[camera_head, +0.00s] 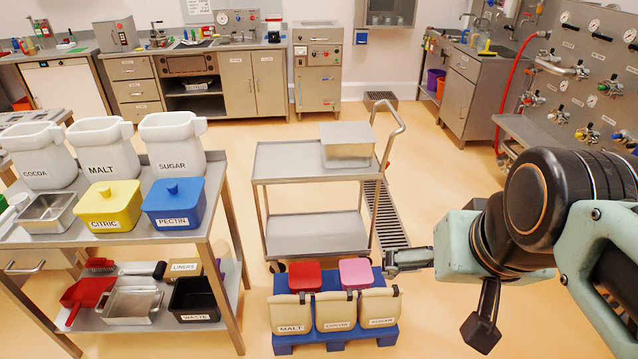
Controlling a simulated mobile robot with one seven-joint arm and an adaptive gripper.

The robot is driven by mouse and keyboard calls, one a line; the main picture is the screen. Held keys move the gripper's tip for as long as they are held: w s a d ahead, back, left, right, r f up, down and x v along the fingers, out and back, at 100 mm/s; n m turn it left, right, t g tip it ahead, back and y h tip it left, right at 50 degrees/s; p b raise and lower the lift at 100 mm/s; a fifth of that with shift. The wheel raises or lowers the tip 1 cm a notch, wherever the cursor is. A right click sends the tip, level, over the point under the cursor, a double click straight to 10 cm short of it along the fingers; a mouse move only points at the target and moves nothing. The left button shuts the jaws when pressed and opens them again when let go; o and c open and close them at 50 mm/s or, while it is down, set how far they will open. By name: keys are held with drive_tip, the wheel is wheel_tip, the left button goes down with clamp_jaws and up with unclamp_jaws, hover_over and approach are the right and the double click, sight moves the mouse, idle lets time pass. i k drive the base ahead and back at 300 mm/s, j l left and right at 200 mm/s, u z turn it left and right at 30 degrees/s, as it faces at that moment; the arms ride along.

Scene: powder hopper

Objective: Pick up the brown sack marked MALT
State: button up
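The brown sack marked MALT (291,313) stands upright at the front left of a low blue pallet (338,340). Two similar sacks stand in a row to its right, a middle sack (336,311) and a right sack (379,307); their labels are too small to read surely. My gripper (390,261) is at the right, behind and above the right end of the pallet, well apart from the MALT sack. It is seen from the side and small, so its opening is unclear. I see nothing held in it.
A red container (305,277) and a pink one (356,273) sit behind the sacks. A steel cart (310,165) stands behind the pallet. At left, a table (215,195) holds white hoppers and lidded bins. Open floor lies right of the pallet.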

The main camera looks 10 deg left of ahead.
sight(289, 314)
drive_tip(key=i+l, duration=0.2)
drive_tip(key=i, duration=0.25)
drive_tip(key=i+l, duration=0.25)
drive_tip(key=i, duration=0.2)
drive_tip(key=u, duration=0.35)
drive_tip(key=i+l+u, duration=0.1)
drive_tip(key=u, duration=0.25)
drive_tip(key=i+u, duration=0.1)
drive_tip(key=u, duration=0.3)
